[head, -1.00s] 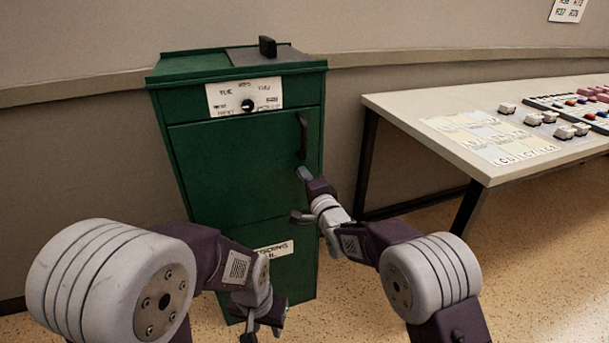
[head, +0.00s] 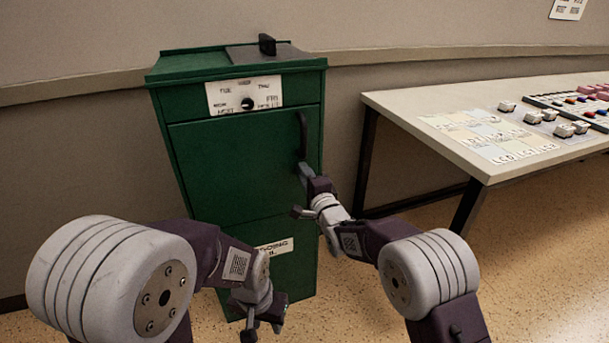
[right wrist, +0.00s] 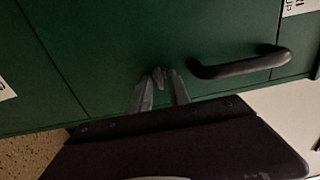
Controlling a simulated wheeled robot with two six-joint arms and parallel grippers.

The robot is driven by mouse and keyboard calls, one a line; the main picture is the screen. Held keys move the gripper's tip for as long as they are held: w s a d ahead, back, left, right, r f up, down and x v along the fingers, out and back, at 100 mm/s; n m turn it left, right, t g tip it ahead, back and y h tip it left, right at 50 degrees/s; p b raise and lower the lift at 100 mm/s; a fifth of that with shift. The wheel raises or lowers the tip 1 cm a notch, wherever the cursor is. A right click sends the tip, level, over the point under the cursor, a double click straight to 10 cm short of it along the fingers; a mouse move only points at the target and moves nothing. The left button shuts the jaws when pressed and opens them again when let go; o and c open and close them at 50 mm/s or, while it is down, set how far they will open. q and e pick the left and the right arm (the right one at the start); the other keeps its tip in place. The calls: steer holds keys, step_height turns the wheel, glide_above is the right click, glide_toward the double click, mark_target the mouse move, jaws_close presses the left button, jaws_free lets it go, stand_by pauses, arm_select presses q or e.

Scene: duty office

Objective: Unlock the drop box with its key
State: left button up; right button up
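The drop box is the tall green cabinet (head: 235,165) against the wall, with a dark handle (head: 303,135) at the right of its closed front. My right gripper (head: 304,172) is at the front, just below the handle. In the right wrist view its fingers (right wrist: 160,80) come close together beside the handle (right wrist: 240,66), on a small grey piece that looks like the key; its shape is mostly hidden. No keyhole is distinguishable. My left gripper (head: 262,332) hangs low before the cabinet, its fingers unclear.
A table (head: 425,138) stands to the right, with a panel of coloured buttons and several small grey-white blocks. A white label (head: 273,248) is on the cabinet's lower front. Speckled floor (head: 390,270) is open beneath and before the table.

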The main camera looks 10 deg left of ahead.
stand_by(0.3)
steer(key=b+v, duration=0.2)
steer(key=v, duration=0.7)
